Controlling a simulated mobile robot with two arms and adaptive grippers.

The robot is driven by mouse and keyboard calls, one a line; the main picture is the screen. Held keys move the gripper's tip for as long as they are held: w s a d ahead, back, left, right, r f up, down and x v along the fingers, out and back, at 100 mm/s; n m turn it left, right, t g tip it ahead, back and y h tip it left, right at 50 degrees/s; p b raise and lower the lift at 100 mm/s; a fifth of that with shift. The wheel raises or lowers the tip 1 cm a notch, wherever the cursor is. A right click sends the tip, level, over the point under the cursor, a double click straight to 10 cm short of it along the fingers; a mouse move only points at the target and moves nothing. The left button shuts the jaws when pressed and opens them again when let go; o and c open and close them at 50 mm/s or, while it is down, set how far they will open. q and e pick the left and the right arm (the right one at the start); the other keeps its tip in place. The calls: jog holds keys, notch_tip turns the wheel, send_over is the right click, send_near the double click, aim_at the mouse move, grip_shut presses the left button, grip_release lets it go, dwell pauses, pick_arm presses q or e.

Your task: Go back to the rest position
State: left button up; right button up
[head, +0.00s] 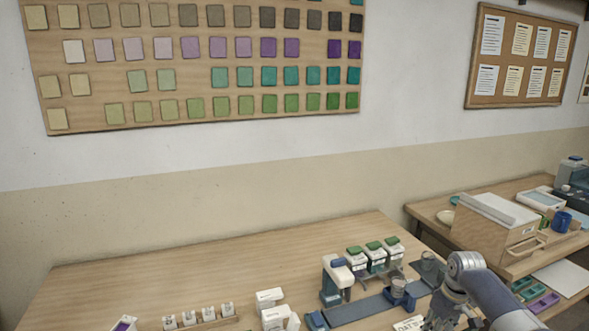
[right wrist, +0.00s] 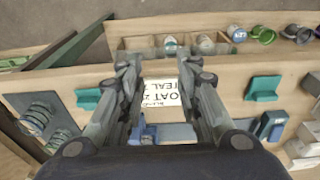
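My right gripper (head: 441,312) is at the lower right of the head view, over the front right of the wooden table (head: 220,265). In the right wrist view its two fingers (right wrist: 158,65) stand apart, so it is open, with nothing held between them. A white card with black lettering (right wrist: 168,92) shows beyond and between the fingers. The card also shows at the bottom of the head view (head: 408,325), left of the gripper. My left gripper is not in the head view.
A row of white-labelled pieces (head: 200,315) lies left. The table's back left is clear. A second table (head: 440,215) stands right.

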jog(key=s+a+f, duration=0.2)
jog(key=s+f, duration=0.5)
jog(key=f, duration=0.5)
jog(key=s+a+f+m, duration=0.1)
jog(key=s+a+f, duration=0.1)
jog(key=s+f, duration=0.7)
jog(key=s+a+f, duration=0.2)
jog(key=s+f, duration=0.3)
jog(key=f, duration=0.9)
jog(key=s+a+f, duration=0.2)
jog(key=s+f, duration=0.1)
jog(key=s, duration=0.9)
jog(key=s+a+f, duration=0.3)
jog(key=s+f, duration=0.1)
jog(key=s, duration=0.8)
jog(key=s+a+f, duration=0.3)
jog(key=s+f, duration=0.1)
jog(key=s, duration=0.8)
jog(key=shift+f, duration=0.2)
jog(key=shift+w+d, duration=0.1)
jog(key=shift+w, duration=0.05)
jog(key=shift+c, duration=0.2)
